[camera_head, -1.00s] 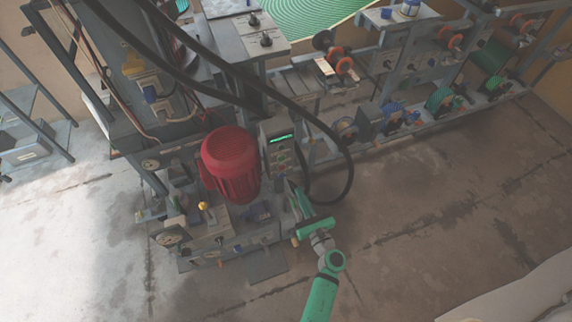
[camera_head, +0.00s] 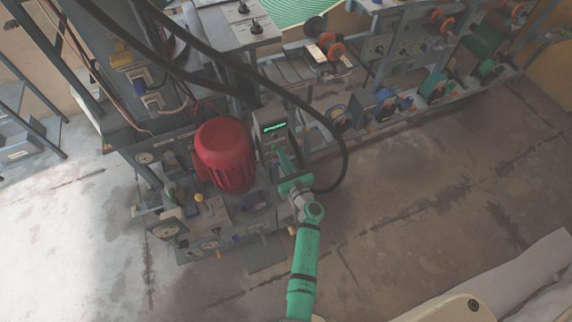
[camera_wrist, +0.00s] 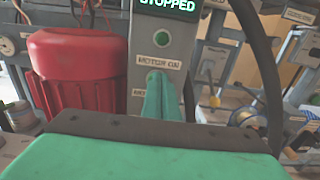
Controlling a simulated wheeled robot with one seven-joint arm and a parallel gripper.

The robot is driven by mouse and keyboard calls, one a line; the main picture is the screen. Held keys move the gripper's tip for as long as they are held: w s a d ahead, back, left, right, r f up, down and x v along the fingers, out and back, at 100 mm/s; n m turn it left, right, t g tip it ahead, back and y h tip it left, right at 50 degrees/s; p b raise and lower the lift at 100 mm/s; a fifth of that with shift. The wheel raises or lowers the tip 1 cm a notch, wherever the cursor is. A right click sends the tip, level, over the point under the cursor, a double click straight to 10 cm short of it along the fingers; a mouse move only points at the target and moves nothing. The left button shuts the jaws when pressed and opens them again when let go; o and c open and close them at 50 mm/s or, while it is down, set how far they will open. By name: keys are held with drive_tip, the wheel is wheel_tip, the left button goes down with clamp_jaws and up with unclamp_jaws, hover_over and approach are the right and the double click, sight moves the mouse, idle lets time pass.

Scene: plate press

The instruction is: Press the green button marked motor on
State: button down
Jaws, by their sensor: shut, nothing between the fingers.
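The grey control panel (camera_head: 268,145) stands beside the red motor, its lit green display (camera_head: 274,127) on top. In the wrist view the display (camera_wrist: 165,5) reads "STOPPED". A round green button (camera_wrist: 162,39) sits below it, directly above a label (camera_wrist: 159,60) reading "MOTOR ON". My gripper (camera_head: 280,152) is shut and empty, reaching up to the panel front. In the wrist view my gripper's fingertips (camera_wrist: 155,76) overlap the panel just below that label. They partly hide a lower label (camera_wrist: 139,92) and whatever lies behind them. I cannot tell whether they touch the panel.
The red motor (camera_head: 225,153) stands close left of the panel. A thick black hose (camera_head: 344,165) loops around the panel's right side. Machine racks with spools (camera_head: 436,88) stand to the right. The floor (camera_head: 420,210) in front is clear.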

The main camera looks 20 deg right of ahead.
drive_tip(key=shift+w, duration=0.6)
drive_tip(key=shift+w, duration=0.1)
